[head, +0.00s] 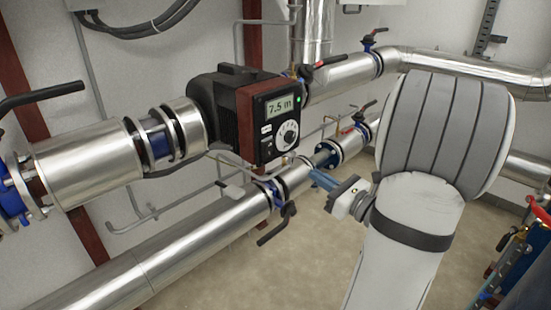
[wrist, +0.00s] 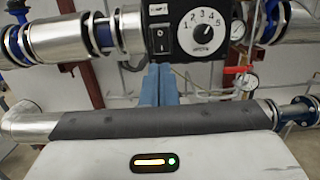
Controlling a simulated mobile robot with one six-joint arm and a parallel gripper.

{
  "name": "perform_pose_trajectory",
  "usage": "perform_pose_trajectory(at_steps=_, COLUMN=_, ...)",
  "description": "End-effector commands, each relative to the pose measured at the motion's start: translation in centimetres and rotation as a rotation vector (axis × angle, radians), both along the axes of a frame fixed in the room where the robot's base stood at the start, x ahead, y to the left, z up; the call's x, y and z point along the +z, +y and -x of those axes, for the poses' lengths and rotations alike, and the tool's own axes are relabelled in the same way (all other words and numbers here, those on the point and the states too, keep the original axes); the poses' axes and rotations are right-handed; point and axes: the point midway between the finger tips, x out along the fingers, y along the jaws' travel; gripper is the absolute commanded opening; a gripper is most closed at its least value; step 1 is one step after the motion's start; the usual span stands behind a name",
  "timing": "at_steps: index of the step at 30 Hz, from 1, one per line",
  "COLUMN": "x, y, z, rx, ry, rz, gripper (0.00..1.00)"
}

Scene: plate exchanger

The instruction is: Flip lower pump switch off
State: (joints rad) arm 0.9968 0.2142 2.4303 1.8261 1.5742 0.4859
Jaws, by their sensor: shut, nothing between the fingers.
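A black pump box (head: 270,120) with a lit display reading 7.5 m and a dial sits on the upper pipe in the head view. A black rocker switch (wrist: 161,38) shows left of the white numbered dial (wrist: 203,32) in the wrist view, under a small white label. I cannot tell its on or off position. My gripper (head: 314,174) has blue fingers, shut and empty, pointing toward the pump from the lower right. In the wrist view the fingertips (wrist: 160,68) appear just below the switch; whether they touch the box cannot be told.
A black valve handle (head: 276,226) hangs off the lower pipe. Open floor lies in front.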

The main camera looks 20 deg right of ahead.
Motion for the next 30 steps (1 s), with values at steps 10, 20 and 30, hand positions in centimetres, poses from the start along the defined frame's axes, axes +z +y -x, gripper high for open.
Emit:
perform_pose_trajectory(at_steps=10, x=0.1, y=0.1, z=-0.2, rx=0.000, ry=0.000, rz=0.002, gripper=0.00)
perform_pose_trajectory(at_steps=20, x=0.6, y=1.8, z=-4.5, rx=0.006, ry=0.000, rz=0.004, gripper=0.00)
perform_pose_trajectory(at_steps=30, x=1.5, y=4.0, z=-10.7, rx=0.004, ry=0.000, rz=0.004, gripper=0.00)
